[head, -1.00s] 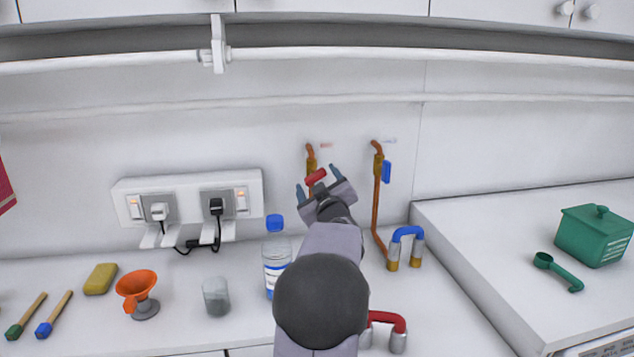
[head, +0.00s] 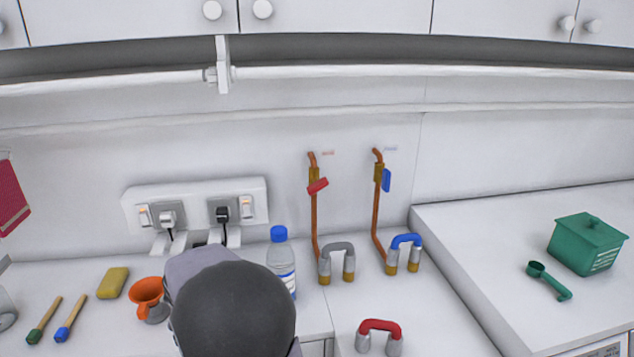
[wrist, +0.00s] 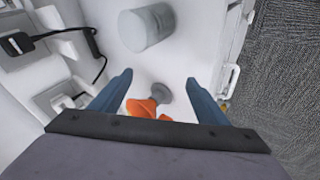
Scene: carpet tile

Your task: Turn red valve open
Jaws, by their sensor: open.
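The red valve handle (head: 317,187) sits on a copper pipe with a brass body on the back wall. It lies crosswise to the pipe, tilted with its right end higher. My gripper (wrist: 158,82) is open and empty in the wrist view, above the counter near an orange funnel (wrist: 142,108) and a grey cup (wrist: 146,28). It is away from the valve. In the head view my arm hides the gripper, low and left of the valve. The valve does not show in the wrist view.
A blue valve handle (head: 386,180) hangs in line with its pipe on the right. A bottle (head: 281,262) and grey (head: 337,250), blue (head: 406,240) and red (head: 380,326) hoops stand on the counter. A power outlet (head: 190,207) is on the wall.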

